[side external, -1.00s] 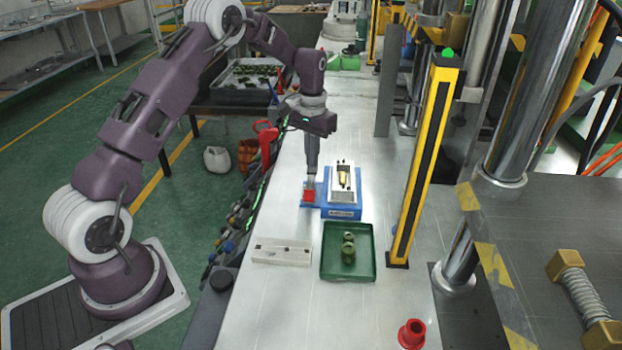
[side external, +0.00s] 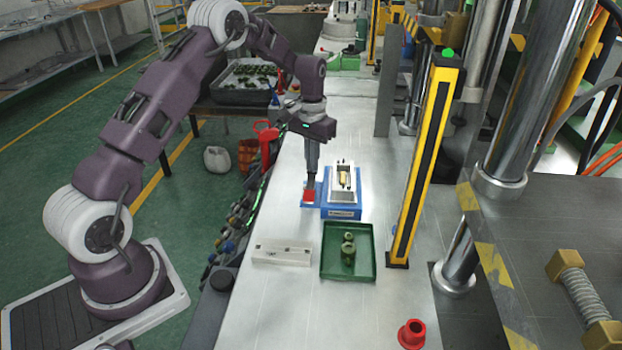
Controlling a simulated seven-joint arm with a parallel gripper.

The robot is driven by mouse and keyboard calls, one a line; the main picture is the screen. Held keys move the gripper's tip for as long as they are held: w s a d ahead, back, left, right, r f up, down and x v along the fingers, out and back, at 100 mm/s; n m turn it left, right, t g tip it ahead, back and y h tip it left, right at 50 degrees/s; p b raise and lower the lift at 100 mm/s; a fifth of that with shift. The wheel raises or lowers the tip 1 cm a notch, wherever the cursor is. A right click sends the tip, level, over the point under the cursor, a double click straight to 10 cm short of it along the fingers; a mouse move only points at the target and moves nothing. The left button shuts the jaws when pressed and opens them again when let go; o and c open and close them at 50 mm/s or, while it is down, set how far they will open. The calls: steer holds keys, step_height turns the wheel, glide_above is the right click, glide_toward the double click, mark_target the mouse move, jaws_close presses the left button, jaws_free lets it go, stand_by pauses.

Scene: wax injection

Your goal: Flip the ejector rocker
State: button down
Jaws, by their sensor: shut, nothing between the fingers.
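The ejector rocker looks to be the small red piece (side external: 309,196) on a blue base at the left side of the blue fixture (side external: 341,212). Its exact tilt is too small to tell. My gripper (side external: 311,179) points down just above and behind the red piece. Its fingers are shut and hold nothing. I cannot tell whether the fingertips touch the red piece. The fixture carries a pale metal mould block with a brass-coloured part (side external: 344,179) in it.
A green tray (side external: 327,273) with several green wax pieces (side external: 348,248) lies in front of the fixture. A pale slotted block (side external: 283,253) lies left of it. A yellow-black post (side external: 423,165) stands to the right. Bare bench lies between.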

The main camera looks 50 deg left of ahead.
steer(key=shift+f, duration=0.7)
stand_by(0.3)
steer(key=shift+r, duration=3.55)
steer(key=s+d+r+m+t, duration=0.1)
steer(key=s+d+r+t, duration=0.1)
steer(key=s+d+r, duration=0.55)
steer(key=s+d+r+m+t, duration=0.1)
steer(key=s+d+r, duration=0.4)
steer(key=s+r, duration=0.45)
steer(key=s+d+m+t, duration=0.1)
steer(key=s+d, duration=0.4)
steer(key=s, duration=1.1)
steer(key=shift+f+t, duration=0.4)
steer(key=shift+t, duration=0.4)
steer(key=shift+s+d, duration=0.1)
